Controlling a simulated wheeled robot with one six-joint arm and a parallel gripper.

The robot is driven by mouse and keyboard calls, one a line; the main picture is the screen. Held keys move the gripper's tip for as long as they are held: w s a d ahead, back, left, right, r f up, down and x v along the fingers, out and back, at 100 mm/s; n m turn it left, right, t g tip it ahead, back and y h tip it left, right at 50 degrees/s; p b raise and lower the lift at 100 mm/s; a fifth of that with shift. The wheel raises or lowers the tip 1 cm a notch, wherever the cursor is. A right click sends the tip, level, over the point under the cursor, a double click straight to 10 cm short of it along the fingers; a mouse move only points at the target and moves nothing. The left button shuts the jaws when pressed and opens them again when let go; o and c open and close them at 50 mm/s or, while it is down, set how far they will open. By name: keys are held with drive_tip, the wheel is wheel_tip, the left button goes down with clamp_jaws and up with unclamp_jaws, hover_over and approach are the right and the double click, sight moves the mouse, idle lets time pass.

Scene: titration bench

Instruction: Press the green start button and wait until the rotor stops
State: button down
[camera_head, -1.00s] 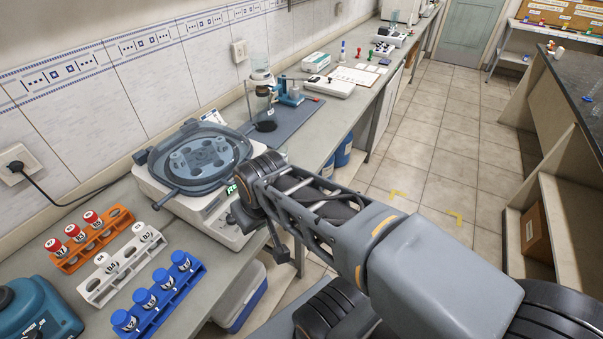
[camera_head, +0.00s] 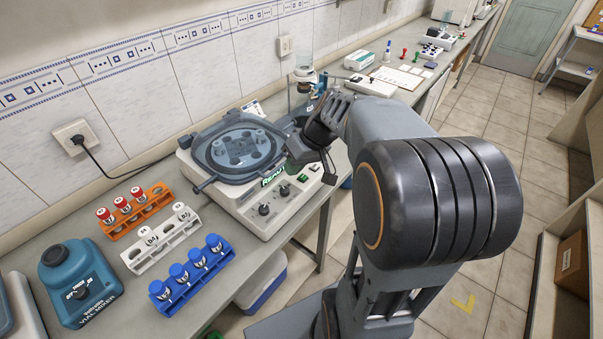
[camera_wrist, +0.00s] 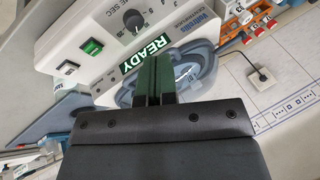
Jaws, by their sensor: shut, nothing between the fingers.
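The white centrifuge (camera_head: 222,190) stands on the bench in the head view, its rotor (camera_head: 243,147) showing under a blue-grey see-through lid. Its green display (camera_head: 272,176) reads READY, also in the wrist view (camera_wrist: 148,62). The square green start button (camera_head: 303,178) is on the front panel beside the knobs; the wrist view shows it (camera_wrist: 92,48) left of the fingers, apart from them. My gripper (camera_wrist: 155,60) is shut and empty, in front of the panel. In the head view my gripper (camera_head: 303,152) is by the centrifuge's right end, its tips hard to make out.
Orange (camera_head: 150,208), white (camera_head: 150,252) and blue (camera_head: 190,285) tube racks stand left of the centrifuge, near a teal vial mixer (camera_head: 80,285). A glass-and-stand setup (camera_head: 303,75) is behind my gripper. A black power cable (camera_head: 105,165) runs to the wall socket.

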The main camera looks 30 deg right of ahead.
drive_tip(key=w+d+r+n+t+y, duration=0.1)
drive_tip(key=w+d+t+y, duration=0.1)
drive_tip(key=w+d, duration=0.4)
drive_tip(key=shift+y+p, duration=0.4)
drive_tip(key=shift+f, duration=0.1)
drive_tip(key=b, duration=0.4)
hover_over(304, 175)
wheel_tip(304, 175, down, 7)
drive_tip(key=shift+s+f, duration=0.1)
drive_tip(key=shift+f+b, duration=0.7)
